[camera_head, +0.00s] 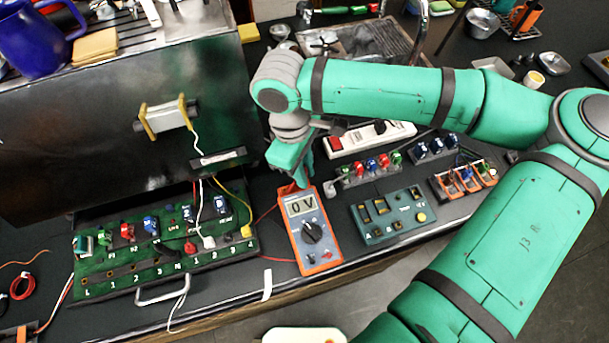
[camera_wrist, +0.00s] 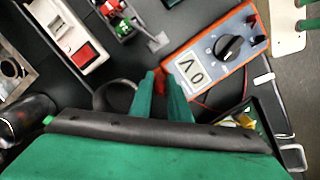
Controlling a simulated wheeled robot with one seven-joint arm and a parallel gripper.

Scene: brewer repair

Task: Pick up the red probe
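The red probe (camera_wrist: 159,76) shows as a small red piece between the fingertips of my gripper (camera_wrist: 159,84) in the wrist view. The fingers are close together with only a narrow gap, and they appear shut on it. Most of the probe is hidden by the fingers. In the head view my gripper (camera_head: 300,178) points down just beyond the top left corner of the orange multimeter (camera_head: 312,228), low over the table. The multimeter reads 0 V and also shows in the wrist view (camera_wrist: 209,55). I cannot tell whether the probe still touches the table.
A green terminal board (camera_head: 120,262) with a metal handle lies at left, below the dark brewer housing (camera_head: 120,140). A teal module (camera_head: 370,232), plug racks (camera_head: 462,185) and a white power strip (camera_head: 343,143) lie right of my gripper. Thin red leads run near the multimeter.

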